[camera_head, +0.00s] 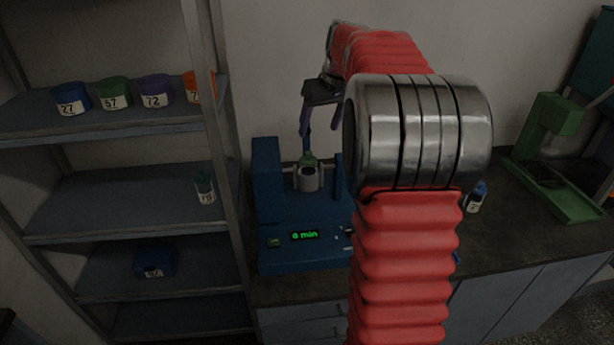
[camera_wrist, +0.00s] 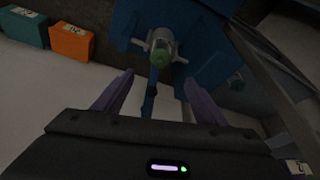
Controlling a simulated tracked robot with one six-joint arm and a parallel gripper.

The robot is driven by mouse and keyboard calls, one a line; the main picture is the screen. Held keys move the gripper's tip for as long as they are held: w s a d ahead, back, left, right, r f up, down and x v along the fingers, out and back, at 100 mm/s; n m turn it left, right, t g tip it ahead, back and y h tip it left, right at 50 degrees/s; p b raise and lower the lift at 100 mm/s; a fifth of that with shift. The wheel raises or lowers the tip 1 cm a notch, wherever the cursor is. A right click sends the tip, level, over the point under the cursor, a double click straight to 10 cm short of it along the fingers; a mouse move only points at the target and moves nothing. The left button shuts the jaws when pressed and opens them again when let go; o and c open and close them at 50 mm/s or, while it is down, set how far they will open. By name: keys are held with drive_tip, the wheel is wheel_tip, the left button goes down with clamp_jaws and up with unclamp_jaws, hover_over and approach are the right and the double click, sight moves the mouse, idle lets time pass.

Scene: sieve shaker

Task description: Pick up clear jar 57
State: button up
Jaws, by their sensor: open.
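A clear jar with a green lid (camera_head: 309,176) stands in the clamp of the blue sieve shaker (camera_head: 268,180); its number cannot be read. In the wrist view the green-lidded jar (camera_wrist: 161,50) is ahead of the fingertips, between grey clamp parts. My gripper (camera_head: 320,131) is above the shaker, its purple fingers pointing down. It also shows in the wrist view (camera_wrist: 159,78), open, with nothing between its fingers. A green bin labelled 57 (camera_head: 115,94) sits on the upper shelf at the left.
Bins 27 (camera_head: 71,98), 72 (camera_head: 155,91) and an orange one (camera_head: 196,88) share the upper shelf. A jar (camera_head: 205,188) and a blue bin (camera_head: 154,262) sit lower. My arm hides part of the shaker. Another jar (camera_head: 476,197) and a green machine (camera_head: 552,130) stand right.

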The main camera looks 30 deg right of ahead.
drive_tip(key=shift+f, duration=0.1)
approach(309, 153)
drive_tip(key=x, duration=0.4)
drive_tip(key=shift+s+f, duration=0.25)
drive_tip(key=shift+f, duration=0.1)
drive_tip(key=shift+x, duration=2.65)
drive_tip(key=shift+w+r, duration=0.1)
drive_tip(key=shift+w, duration=0.1)
drive_tip(key=shift+c, duration=0.5)
drive_tip(key=c, duration=1.5)
